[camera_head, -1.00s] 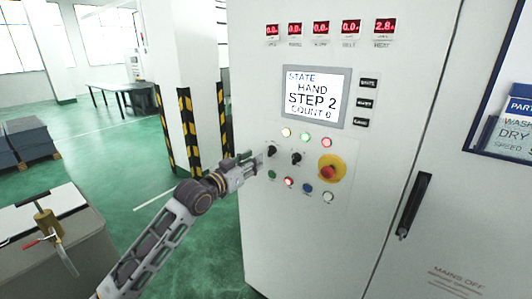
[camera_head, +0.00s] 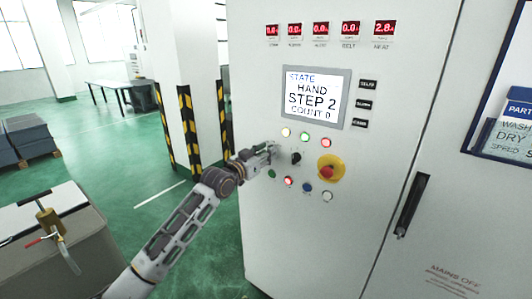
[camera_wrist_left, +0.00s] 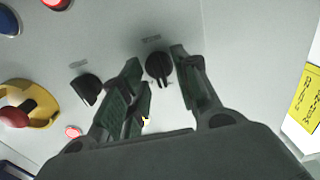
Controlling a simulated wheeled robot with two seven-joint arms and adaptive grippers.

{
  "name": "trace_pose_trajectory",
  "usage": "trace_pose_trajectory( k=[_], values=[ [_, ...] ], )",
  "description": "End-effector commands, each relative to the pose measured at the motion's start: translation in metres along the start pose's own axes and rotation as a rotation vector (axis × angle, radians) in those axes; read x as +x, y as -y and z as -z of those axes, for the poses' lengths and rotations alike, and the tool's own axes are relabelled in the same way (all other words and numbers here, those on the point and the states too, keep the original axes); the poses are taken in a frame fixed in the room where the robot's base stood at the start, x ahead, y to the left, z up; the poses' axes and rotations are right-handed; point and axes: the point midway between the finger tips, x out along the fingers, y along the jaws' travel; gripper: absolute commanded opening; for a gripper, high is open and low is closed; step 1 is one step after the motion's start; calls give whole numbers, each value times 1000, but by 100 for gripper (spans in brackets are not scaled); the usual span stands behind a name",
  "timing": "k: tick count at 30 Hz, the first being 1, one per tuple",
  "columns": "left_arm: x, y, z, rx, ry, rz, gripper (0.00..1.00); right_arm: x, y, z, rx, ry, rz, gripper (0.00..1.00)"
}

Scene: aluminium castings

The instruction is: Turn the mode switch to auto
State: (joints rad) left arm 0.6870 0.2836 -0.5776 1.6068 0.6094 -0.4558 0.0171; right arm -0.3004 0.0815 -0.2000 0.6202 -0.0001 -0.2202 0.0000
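Two black rotary switches sit on the white cabinet's control panel. The left switch, with a small unreadable label, shows in the left wrist view (camera_wrist_left: 158,66) and is covered by my gripper in the head view. The right switch (camera_head: 296,158) also shows in the left wrist view (camera_wrist_left: 88,89). My left gripper (camera_head: 268,152) is at the left switch; in the wrist view its fingers (camera_wrist_left: 158,72) are spread on either side of that switch, and I cannot tell whether they touch it. The screen (camera_head: 315,97) reads STATE HAND, STEP 2, COUNT 0. My right gripper is not in view.
A red emergency stop on a yellow base (camera_head: 330,168) is right of the switches. Coloured buttons or lamps lie above and below, including a lit red one (camera_head: 288,181). A black door handle (camera_head: 411,205) is further right. A striped pillar (camera_head: 188,130) stands behind my arm.

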Motion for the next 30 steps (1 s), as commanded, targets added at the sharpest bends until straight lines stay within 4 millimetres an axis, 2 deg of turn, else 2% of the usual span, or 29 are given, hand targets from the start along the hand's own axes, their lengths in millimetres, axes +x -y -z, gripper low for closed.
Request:
trace_pose_trajectory(
  k=[11, 18, 19, 30],
  values=[
    [2, 0, 0, 0, -1, -1, 31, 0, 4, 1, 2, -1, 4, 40],
    [2, 0, 0, 0, 0, 0, 2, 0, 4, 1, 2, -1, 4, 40],
    [2, 0, 0, 0, 0, 0, 0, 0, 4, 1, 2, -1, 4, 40],
    [2, 0, 0, 21, 0, 0, 0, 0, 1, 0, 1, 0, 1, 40]
  ],
)
